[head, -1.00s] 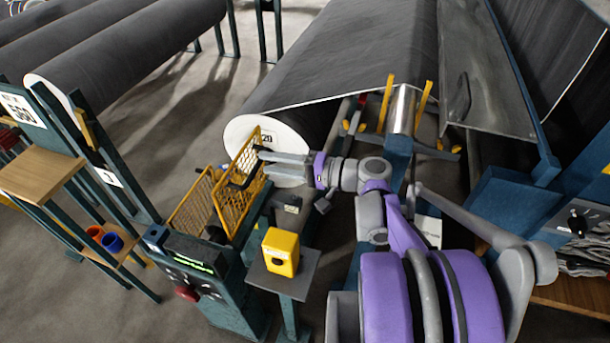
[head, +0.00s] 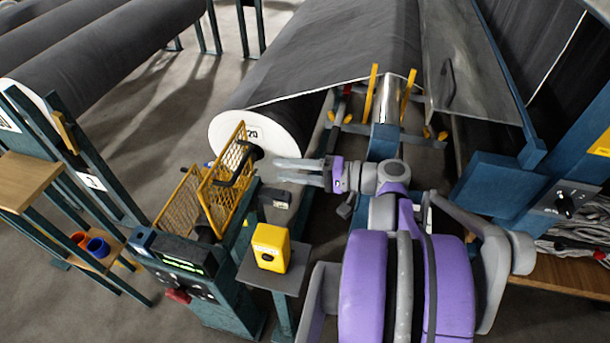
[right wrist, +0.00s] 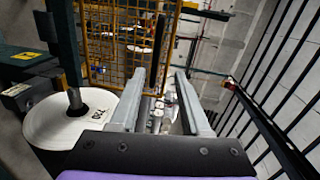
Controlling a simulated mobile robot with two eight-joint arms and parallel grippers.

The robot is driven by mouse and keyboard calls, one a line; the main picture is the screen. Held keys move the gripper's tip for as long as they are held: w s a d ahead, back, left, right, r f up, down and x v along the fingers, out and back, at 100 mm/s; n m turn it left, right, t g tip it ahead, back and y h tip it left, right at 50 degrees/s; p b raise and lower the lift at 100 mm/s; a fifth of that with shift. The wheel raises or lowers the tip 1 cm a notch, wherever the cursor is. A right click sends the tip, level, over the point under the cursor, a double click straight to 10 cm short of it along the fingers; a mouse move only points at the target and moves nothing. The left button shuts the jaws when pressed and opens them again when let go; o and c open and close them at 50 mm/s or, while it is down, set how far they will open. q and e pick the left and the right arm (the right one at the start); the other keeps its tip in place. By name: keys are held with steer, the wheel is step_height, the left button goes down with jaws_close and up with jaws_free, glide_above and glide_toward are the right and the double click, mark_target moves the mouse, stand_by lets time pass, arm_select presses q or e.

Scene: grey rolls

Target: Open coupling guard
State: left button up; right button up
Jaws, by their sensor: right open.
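The coupling guard is a yellow mesh frame above the teal machine stand. Its right-hand panel (head: 215,188) stands upright and tilted, with a black handle (head: 238,172) on its right side. A second mesh panel (head: 178,207) is to its left. My right gripper (head: 277,170) is open and empty, its fingertips a short way right of the handle and apart from it. In the right wrist view, the mesh (right wrist: 110,45) and the black handle (right wrist: 158,42) show beyond the two parted fingers (right wrist: 160,72). My left gripper is not in view.
The white end of a large grey roll (head: 225,130) is just behind the guard. A yellow box (head: 270,247) sits on a small grey stand in front. A control panel (head: 180,262) with a red knob is at lower left. Yellow-tipped brackets (head: 371,92) stand beyond my arm.

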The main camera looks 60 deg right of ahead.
steer(key=shift+s+d+f+b, duration=0.1)
steer(key=shift+s+d+f, duration=0.1)
steer(key=shift+s, duration=0.4)
steer(key=shift+s+d+f+b, duration=0.1)
steer(key=shift+s+d, duration=0.1)
steer(key=shift+s, duration=0.35)
steer(key=shift+s+d+f+b, duration=0.1)
steer(key=shift+s+d+f, duration=0.1)
steer(key=shift+s, duration=0.4)
steer(key=shift+r, duration=0.1)
